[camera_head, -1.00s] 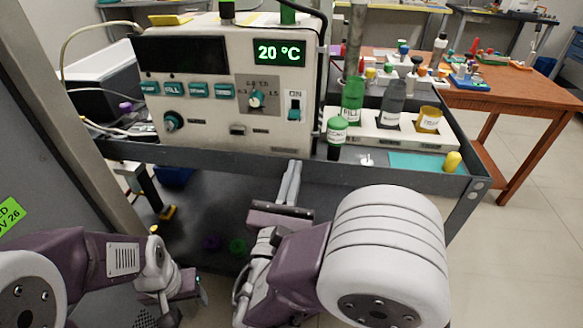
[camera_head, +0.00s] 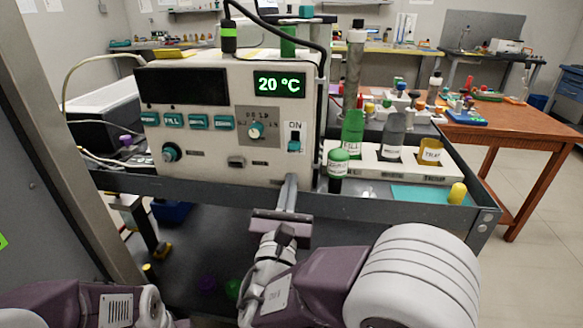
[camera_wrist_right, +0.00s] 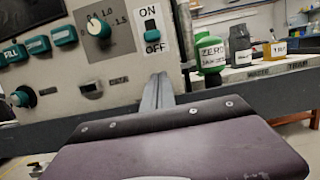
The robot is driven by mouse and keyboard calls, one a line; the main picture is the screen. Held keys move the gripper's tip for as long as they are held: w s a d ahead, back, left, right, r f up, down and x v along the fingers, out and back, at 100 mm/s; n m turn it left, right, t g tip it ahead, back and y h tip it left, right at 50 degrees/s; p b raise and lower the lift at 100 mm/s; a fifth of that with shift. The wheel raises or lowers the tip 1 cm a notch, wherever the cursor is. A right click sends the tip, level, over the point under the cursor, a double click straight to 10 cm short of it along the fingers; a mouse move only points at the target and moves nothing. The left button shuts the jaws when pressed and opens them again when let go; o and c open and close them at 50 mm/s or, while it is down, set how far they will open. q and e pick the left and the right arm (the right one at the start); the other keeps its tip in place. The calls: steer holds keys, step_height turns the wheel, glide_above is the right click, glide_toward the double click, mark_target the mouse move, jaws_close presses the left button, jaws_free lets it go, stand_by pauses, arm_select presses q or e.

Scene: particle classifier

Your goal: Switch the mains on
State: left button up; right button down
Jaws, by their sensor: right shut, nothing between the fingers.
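The cream classifier unit (camera_head: 200,160) stands on the grey cart and its green display (camera_head: 279,84) reads 20 °C. Its teal mains switch (camera_head: 294,146) sits on a white plate at the right of the front, below the word ON. The switch also shows in the right wrist view (camera_wrist_right: 150,25), between ON and OFF labels; I cannot tell its position for certain. My right gripper (camera_head: 291,180) is shut and empty, its tips pointing up just below the switch, apart from it as far as I can see. The fingers also show in the wrist view (camera_wrist_right: 158,82). Part of my left arm shows at bottom left; its gripper is out of view.
A selector knob (camera_head: 256,130) is left of the switch. A green-capped bottle (camera_head: 338,170) stands close on the right, before a white rack (camera_head: 400,167) of bottles. The cart's raised front edge (camera_head: 230,192) runs below the unit. A black cable arches over its top.

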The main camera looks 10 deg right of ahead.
mark_target(294, 145)
steer(key=shift+x, duration=1.05)
step_height(294, 145, up, 3)
steer(key=shift+s+a+f, duration=0.1)
steer(key=shift+s, duration=0.05)
steer(key=shift+r, duration=0.6)
